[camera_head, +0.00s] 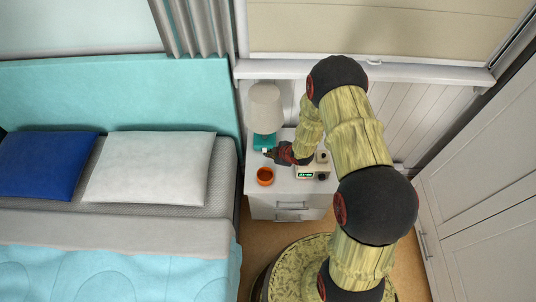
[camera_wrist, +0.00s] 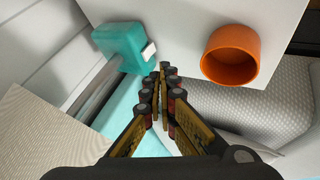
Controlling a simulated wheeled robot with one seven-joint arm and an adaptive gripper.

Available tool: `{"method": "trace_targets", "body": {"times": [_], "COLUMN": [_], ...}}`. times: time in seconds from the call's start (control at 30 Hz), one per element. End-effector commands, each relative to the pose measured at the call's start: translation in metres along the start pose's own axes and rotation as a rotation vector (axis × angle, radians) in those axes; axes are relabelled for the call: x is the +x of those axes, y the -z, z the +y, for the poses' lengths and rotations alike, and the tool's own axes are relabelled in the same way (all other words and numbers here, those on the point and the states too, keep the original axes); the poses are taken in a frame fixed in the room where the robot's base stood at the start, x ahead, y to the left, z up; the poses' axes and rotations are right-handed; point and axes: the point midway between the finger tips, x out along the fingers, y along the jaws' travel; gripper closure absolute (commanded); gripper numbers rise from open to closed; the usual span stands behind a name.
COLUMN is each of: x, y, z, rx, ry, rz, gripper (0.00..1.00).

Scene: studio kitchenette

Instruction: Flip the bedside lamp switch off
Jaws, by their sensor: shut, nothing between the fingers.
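The bedside lamp (camera_head: 265,108) stands at the back left of the white nightstand, with a beige shade and a teal base (camera_head: 261,142). In the wrist view the teal base (camera_wrist: 121,45) is at upper left, and a small white switch (camera_wrist: 149,50) sits on its side. My gripper (camera_head: 268,153) is shut and empty, beside the lamp base. In the wrist view my fingertips (camera_wrist: 167,70) are together, just right of and below the switch; I cannot tell whether they touch it.
An orange cup (camera_head: 265,176) stands near the nightstand's (camera_head: 288,200) front left, close to my gripper; it also shows in the wrist view (camera_wrist: 230,55). A digital clock (camera_head: 306,174) is to the right. The bed with a white pillow (camera_head: 150,168) is to the left.

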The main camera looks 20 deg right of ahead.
Motion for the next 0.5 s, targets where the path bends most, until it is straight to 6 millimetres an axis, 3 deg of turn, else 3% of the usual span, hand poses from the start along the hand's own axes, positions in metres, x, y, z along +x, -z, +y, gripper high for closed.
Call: {"method": "trace_targets", "body": {"times": [0.2,0.5], "x": [-0.038,-0.054], "y": [0.003,0.003], "z": [0.01,0.013], "rx": [0.0,0.0], "ry": [-0.002,-0.001], "rz": [0.0,0.0], "gripper": [1.0,1.0]}}
